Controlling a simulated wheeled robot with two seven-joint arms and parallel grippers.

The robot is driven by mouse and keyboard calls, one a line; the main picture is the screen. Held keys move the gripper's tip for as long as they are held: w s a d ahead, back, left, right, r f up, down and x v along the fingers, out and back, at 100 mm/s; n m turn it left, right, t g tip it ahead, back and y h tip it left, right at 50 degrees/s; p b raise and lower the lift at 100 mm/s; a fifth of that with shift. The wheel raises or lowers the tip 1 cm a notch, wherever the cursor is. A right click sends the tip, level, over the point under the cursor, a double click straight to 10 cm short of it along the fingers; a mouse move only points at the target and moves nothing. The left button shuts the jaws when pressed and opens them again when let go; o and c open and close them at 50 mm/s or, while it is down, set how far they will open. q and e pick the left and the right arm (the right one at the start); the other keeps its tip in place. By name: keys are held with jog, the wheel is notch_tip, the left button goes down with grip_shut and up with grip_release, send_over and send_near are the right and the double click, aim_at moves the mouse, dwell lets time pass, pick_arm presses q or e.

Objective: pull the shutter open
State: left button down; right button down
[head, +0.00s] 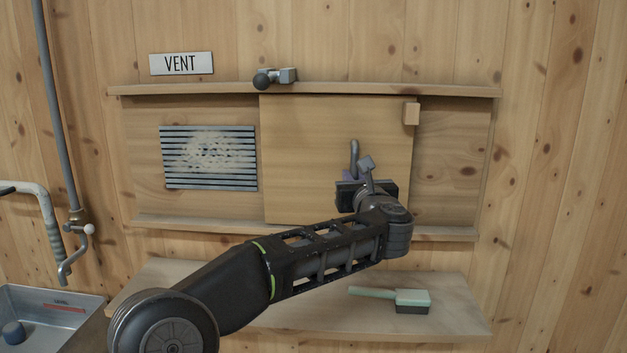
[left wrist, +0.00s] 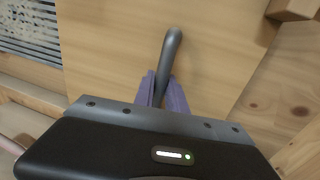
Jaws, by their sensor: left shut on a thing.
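The shutter (head: 310,150) is a flat wooden panel between an upper and a lower rail. It stands to the right of the slatted vent grille (head: 208,157), which is uncovered and has a pale dusty patch. The shutter's grey bar handle (head: 354,152) shows its upper end above my left gripper (head: 352,180). In the left wrist view the purple fingers are closed around the handle (left wrist: 171,48), with its lower part hidden between them. The shutter panel (left wrist: 115,45) fills the middle of that view. My right gripper is in neither view.
A latch with a dark knob (head: 263,80) sits on the upper rail (head: 400,90). A wooden block (head: 411,114) is at the shutter's upper right corner. Below, a shelf (head: 450,315) holds a green-handled brush (head: 410,298). A pipe with a tap and a metal basin (head: 60,312) are at the left.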

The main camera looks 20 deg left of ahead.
pick_arm(q)
jog(key=d, duration=0.2)
jog(key=w+d, duration=0.1)
jog(key=shift+w+d, duration=0.15)
jog(key=shift+d, duration=0.25)
jog(key=shift+r, duration=0.1)
jog(key=c, duration=1.4)
grip_release()
jog(key=shift+o, duration=0.2)
jog(key=b+v, duration=0.2)
jog(key=v, duration=0.5)
jog(key=shift+s+d, duration=0.2)
jog(key=shift+s, duration=0.15)
